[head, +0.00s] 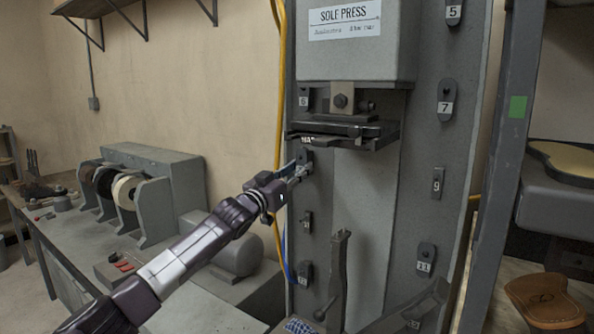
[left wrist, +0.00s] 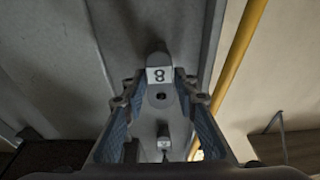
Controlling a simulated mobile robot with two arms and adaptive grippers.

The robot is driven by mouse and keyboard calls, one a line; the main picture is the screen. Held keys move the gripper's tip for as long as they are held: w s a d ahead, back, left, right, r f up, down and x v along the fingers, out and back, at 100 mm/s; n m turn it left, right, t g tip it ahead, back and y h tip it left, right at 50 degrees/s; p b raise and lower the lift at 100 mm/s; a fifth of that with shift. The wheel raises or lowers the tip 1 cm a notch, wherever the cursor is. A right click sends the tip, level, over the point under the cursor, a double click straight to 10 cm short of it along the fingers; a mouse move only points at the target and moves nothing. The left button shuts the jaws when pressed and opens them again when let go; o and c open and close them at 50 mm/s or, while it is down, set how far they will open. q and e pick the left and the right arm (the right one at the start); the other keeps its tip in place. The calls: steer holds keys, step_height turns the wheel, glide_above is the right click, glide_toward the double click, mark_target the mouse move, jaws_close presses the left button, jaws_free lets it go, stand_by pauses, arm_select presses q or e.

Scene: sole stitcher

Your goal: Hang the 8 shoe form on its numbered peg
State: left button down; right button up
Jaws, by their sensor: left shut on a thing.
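The 8 shoe form (left wrist: 161,110) is a grey plate with a white label reading 8 and a round hole beside it. It lies between the blue-padded fingers of my left gripper (left wrist: 161,120). In the head view my left gripper (head: 299,173) is shut on it close to the left strip of the press column, below the 6 plate. The form's dark upper part (head: 306,155) shows there beyond the fingertips. A smaller label shows past the form in the left wrist view, too small to read. I cannot tell whether the peg is in the hole. My right gripper is not in view.
The press jaw (head: 345,133) juts out just above and right of my gripper. Other numbered plates line the column, among them 7 (head: 445,101), 9 (head: 437,183) and 11 (head: 425,258). A yellow pipe (head: 283,60) runs close along the column's left edge. A lever (head: 338,270) stands below.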

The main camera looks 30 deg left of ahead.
arm_select(q)
steer(key=shift+w+r, duration=0.15)
steer(key=shift+w, duration=0.25)
stand_by(0.5)
steer(key=c, duration=1.5)
jaws_free()
steer(key=shift+s+d, duration=0.1)
steer(key=shift+o, duration=0.2)
steer(key=v, duration=1.2)
